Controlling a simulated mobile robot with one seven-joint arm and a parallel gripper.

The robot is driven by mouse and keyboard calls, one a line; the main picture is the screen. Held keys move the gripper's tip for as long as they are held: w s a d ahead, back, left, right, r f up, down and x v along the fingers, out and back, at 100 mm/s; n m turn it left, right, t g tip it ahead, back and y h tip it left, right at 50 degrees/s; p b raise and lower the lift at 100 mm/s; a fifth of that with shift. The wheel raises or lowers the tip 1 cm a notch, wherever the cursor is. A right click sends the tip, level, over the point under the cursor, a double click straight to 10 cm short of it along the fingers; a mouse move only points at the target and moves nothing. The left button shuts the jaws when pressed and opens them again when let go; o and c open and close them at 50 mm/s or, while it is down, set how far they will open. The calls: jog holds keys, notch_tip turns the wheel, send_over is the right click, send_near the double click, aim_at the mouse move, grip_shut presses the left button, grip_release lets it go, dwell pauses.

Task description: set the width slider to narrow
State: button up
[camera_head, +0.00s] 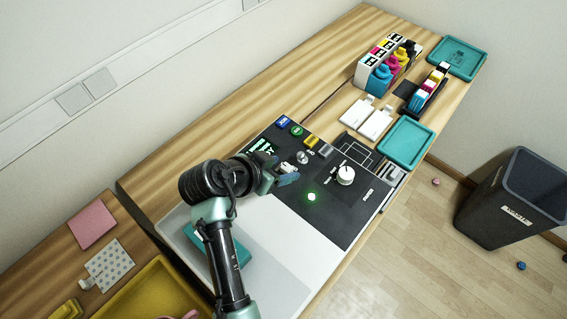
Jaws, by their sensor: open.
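My gripper (290,177) is at the left part of the dark control panel (330,218), low over it. Its jaws are small in the picture and I see nothing held between them. The panel carries a lit green display (262,147), a silver knob (302,157), a white dial (345,175) and a glowing green light (311,196). I cannot pick out the width slider or its setting with certainty. My gripper and wrist cover part of the panel.
Blue (283,121), green (296,130) and yellow (311,140) controls line the panel's back edge. A teal tray (407,142), white cards (357,114) and a bottle rack (369,72) stand farther right. A dark bin (512,195) stands on the floor.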

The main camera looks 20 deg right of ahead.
jog(key=shift+x, duration=0.8)
grip_shut()
dwell(0.9)
